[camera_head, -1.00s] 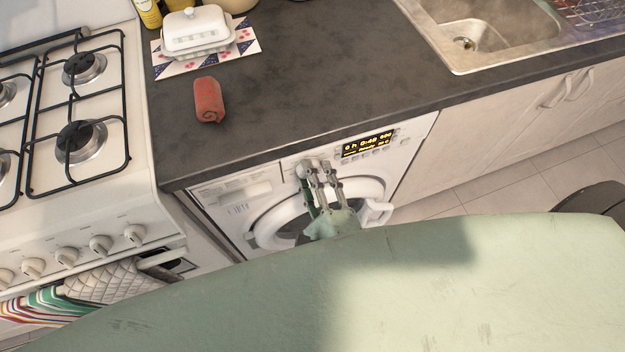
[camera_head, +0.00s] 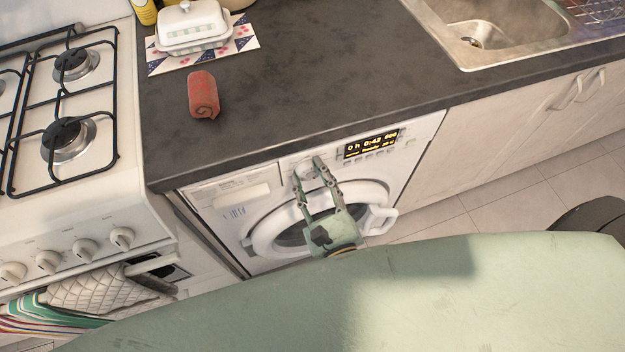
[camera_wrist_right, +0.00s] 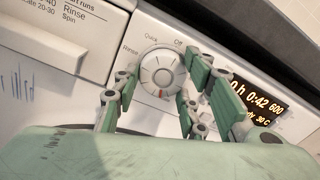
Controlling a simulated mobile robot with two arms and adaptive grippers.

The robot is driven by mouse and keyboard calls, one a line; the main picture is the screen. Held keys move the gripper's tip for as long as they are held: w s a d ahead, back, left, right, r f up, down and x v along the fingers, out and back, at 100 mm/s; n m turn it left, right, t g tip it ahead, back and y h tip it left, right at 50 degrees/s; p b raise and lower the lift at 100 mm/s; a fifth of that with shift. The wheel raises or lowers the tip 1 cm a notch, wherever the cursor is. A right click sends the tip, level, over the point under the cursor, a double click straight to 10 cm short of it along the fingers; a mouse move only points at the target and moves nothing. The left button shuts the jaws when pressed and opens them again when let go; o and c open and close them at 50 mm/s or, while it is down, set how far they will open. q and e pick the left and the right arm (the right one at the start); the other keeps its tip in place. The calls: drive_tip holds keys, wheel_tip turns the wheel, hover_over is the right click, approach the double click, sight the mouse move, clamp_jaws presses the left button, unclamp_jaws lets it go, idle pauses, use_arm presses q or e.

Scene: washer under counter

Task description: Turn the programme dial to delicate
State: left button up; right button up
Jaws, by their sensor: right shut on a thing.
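The programme dial (camera_wrist_right: 162,72) is a round white knob on the washer's front panel, with a red mark at its lower edge in the wrist view. The labels Rinse, Quick and Off show around its upper side; the lower labels are hidden. My right gripper (camera_head: 308,166) is shut on the dial, one green finger on each side. The washer (camera_head: 412,165) stands under the counter. Its lit display (camera_head: 371,145) also shows in the wrist view (camera_wrist_right: 257,100), reading 0:42, 600 and 30 C. My left gripper is out of view.
The dark counter edge (camera_head: 290,147) runs just above the panel. The detergent drawer (camera_wrist_right: 60,35) is left of the dial, and the shut round door (camera_head: 265,235) is below. A gas cooker (camera_head: 75,200) stands on the left. A red rolled cloth (camera_head: 203,95) lies on the counter.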

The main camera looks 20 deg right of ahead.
drive_tip(key=shift+s+a+f, duration=0.15)
drive_tip(key=shift+a+f, duration=0.05)
drive_tip(key=shift+f, duration=0.15)
drive_tip(key=o, duration=1)
drive_tip(key=shift+c, duration=0.2)
drive_tip(key=shift+o, duration=0.5)
drive_tip(key=shift+r, duration=0.1)
drive_tip(key=shift+r, duration=0.1)
drive_tip(key=s, duration=1.1)
drive_tip(key=shift+s+d, duration=0.25)
drive_tip(key=shift+s, duration=0.15)
